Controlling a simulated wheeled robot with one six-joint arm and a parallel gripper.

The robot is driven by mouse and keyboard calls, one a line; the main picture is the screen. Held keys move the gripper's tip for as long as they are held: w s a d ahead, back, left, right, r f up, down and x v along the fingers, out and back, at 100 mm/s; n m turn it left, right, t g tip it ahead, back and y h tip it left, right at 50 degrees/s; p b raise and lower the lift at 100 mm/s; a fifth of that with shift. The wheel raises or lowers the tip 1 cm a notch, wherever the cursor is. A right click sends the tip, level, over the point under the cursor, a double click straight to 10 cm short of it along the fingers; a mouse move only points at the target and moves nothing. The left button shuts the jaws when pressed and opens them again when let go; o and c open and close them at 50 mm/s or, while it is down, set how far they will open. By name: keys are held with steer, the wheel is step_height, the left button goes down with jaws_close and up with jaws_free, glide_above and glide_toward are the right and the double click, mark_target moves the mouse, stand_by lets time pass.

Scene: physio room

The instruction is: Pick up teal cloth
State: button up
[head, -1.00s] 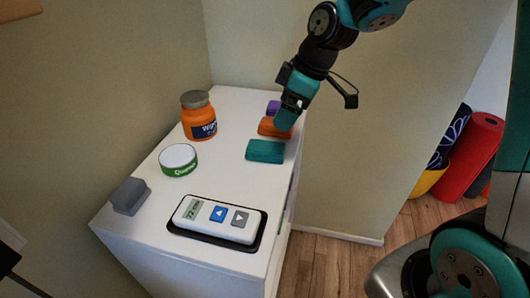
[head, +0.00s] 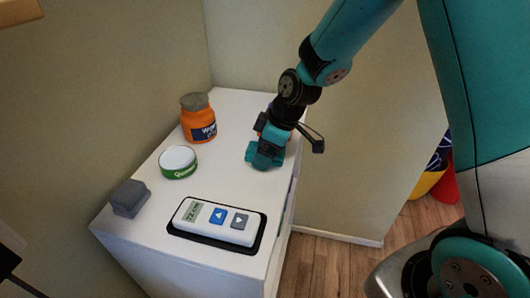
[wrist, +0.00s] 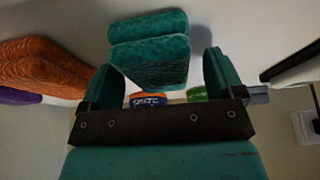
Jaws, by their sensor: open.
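The teal cloth (wrist: 150,62) is a folded, textured pad lying on the white cabinet top (head: 165,205). In the wrist view it sits between and just beyond the tips of my gripper (wrist: 160,60), with space on both sides. My gripper is open and empty. In the head view my gripper (head: 265,155) is over the cloth's spot and hides most of it; I cannot tell there whether they touch.
An orange cloth (wrist: 45,68) and a purple cloth (wrist: 15,96) lie close beside the teal one. The cabinet's right edge is close.

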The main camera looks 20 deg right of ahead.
steer(key=shift+f, duration=0.15)
stand_by(0.3)
steer(key=c, duration=1)
step_height(320, 180, up, 20)
steer(key=p, duration=0.1)
steer(key=shift+r, duration=0.25)
steer(key=shift+o, duration=0.4)
steer(key=shift+a, duration=0.1)
